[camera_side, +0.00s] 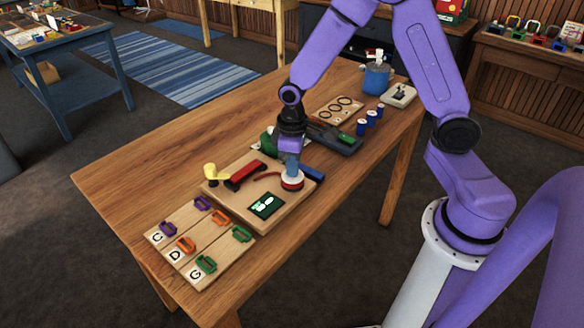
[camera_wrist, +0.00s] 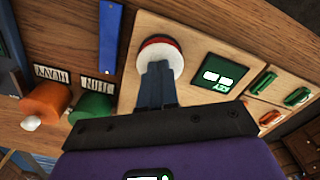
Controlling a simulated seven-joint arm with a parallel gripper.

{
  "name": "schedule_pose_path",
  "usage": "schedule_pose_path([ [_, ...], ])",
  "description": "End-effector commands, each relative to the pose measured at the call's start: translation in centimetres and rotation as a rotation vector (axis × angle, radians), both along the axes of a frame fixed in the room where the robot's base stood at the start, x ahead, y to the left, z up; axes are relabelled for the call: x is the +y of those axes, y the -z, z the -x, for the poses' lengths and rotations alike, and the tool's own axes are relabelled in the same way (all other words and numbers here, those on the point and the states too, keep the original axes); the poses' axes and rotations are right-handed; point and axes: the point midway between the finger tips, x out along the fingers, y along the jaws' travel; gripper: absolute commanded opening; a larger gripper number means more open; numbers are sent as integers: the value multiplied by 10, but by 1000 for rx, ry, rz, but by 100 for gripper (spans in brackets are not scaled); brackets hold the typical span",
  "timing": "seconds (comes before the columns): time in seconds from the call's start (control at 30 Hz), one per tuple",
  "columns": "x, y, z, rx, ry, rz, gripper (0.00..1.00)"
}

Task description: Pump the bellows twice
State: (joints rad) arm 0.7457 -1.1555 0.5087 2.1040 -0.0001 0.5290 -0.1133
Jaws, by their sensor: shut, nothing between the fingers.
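A round red-and-white piece (camera_side: 292,182), which looks like the bellows, sits on the right side of a wooden board (camera_side: 235,205). In the wrist view its pale top and red band (camera_wrist: 172,50) show just beyond my fingertips. My gripper (camera_side: 291,174) points down right over it, fingers shut and empty. In the wrist view the closed fingertips (camera_wrist: 156,68) overlap its pale top; I cannot tell whether they touch it. A red tube runs from the piece toward a red block (camera_side: 246,174) and a yellow part (camera_side: 211,171). A green display (camera_side: 266,205) lies in front.
Slats marked C, D and G (camera_side: 188,242) with coloured clips lie at the table's near end. Orange (camera_wrist: 45,99) and green (camera_wrist: 92,107) spools and a blue strip (camera_wrist: 112,35) are beside the board. A dark tray (camera_side: 335,138) lies behind. The table's left side is clear.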

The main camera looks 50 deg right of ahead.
Motion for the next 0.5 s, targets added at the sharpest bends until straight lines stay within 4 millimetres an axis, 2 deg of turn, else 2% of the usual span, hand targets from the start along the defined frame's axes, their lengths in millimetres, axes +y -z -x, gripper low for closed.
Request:
schedule_pose_path([
  [0.27, 0, -1, 0, -1, -1, 0, 0],
  [0.5, 0, -15, -1, -2, 0, -1, 0],
])
